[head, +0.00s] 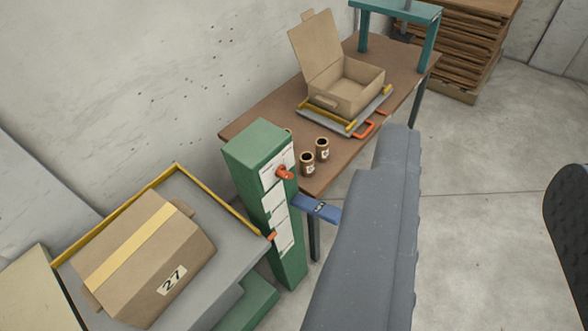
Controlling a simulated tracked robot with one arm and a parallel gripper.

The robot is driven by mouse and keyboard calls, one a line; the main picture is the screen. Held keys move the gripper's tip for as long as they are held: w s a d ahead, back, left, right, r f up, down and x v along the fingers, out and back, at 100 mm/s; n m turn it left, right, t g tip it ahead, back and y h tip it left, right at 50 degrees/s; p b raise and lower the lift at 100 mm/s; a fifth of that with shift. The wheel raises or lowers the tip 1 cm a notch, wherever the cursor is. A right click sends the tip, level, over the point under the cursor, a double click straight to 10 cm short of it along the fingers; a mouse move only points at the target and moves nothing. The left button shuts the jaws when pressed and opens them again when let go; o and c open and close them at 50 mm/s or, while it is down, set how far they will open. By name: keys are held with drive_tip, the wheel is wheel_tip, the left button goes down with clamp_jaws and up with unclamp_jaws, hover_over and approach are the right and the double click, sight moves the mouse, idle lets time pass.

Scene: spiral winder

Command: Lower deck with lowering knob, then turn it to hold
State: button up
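A green post (262,165) with white label plates stands in the middle of the head view. A red-orange knob (285,173) sticks out near its top, and a smaller orange part (272,237) shows lower down. Left of the post is a grey deck (235,240) with a yellow rim. A taped cardboard box marked 27 (150,260) lies on it. A large grey part of my arm or gripper (370,240) fills the lower middle, right of the post and apart from the knob. I cannot make out two fingertips or what they hold.
A labelled blue bar (316,207) sits between the post and my grey part. Stacked brown sheets (470,40) stand behind.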

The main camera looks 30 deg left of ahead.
drive_tip(key=shift+s, duration=0.1)
drive_tip(key=o, duration=0.7)
drive_tip(key=shift+w+f, duration=0.2)
drive_tip(key=shift+w, duration=0.05)
drive_tip(key=n+g+y+b, duration=0.4)
drive_tip(key=g+y+b, duration=0.5)
drive_tip(key=y+b, duration=0.65)
approach(290, 176)
drive_tip(key=shift+y, duration=0.75)
drive_tip(key=x, duration=0.2)
drive_tip(key=f+x, duration=0.1)
drive_tip(key=x, duration=0.5)
drive_tip(key=shift+w+d+f+p, duration=0.15)
drive_tip(key=shift+w+f+p, duration=0.1)
drive_tip(key=shift+p, duration=0.1)
drive_tip(key=shift+w+a+r, duration=0.1)
drive_tip(key=shift+w+a, duration=0.1)
drive_tip(key=shift+a, duration=0.5)
